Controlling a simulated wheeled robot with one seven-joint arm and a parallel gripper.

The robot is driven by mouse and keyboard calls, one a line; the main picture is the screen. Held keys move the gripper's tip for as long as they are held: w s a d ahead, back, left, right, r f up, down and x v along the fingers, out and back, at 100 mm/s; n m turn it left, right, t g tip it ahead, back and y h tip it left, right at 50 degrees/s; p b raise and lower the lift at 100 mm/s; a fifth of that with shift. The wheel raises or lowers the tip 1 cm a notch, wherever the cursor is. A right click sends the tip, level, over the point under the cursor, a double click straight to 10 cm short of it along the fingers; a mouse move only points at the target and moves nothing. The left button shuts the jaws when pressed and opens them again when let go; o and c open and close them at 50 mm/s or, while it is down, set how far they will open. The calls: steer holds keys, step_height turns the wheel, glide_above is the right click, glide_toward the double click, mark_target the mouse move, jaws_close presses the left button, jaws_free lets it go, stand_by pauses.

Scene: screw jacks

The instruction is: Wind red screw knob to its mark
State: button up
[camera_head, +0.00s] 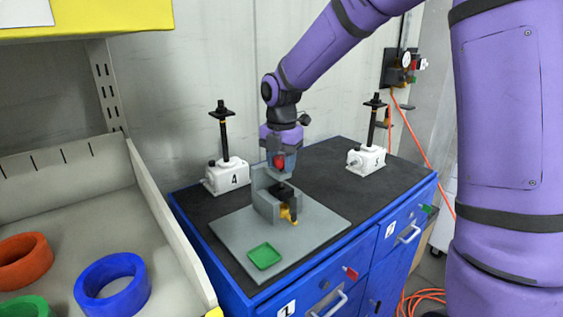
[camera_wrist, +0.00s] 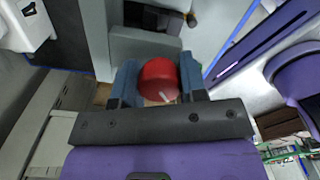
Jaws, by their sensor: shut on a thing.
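The red screw knob (camera_head: 280,161) sits at the top of a grey fixture (camera_head: 264,205) on a grey base plate (camera_head: 325,222). In the wrist view the red knob (camera_wrist: 158,76) lies between the two blue-grey fingers of my gripper (camera_wrist: 158,88), which is shut on it. A short white line shows on the knob's near edge. I cannot make out a matching mark on the fixture. In the head view my gripper (camera_head: 281,163) comes down from above over the knob. A black part and a yellow part (camera_head: 288,213) show at the fixture's front.
A green tray (camera_head: 264,256) lies on the plate's front. White screw jacks stand on the dark bench top, one marked 4 (camera_head: 227,176) at back left, another (camera_head: 366,160) at back right. A shelf bin (camera_head: 60,180) with coloured rings is at left. Bare bench top (camera_head: 325,165) lies between the jacks.

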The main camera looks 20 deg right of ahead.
steer(key=n, duration=0.6)
steer(key=shift+s+f, duration=0.1)
steer(key=shift+f, duration=0.05)
stand_by(0.4)
steer(key=o, duration=0.9)
steer(key=shift+o, duration=0.2)
step_height(320, 180, up, 11)
steer(key=shift+f, duration=0.1)
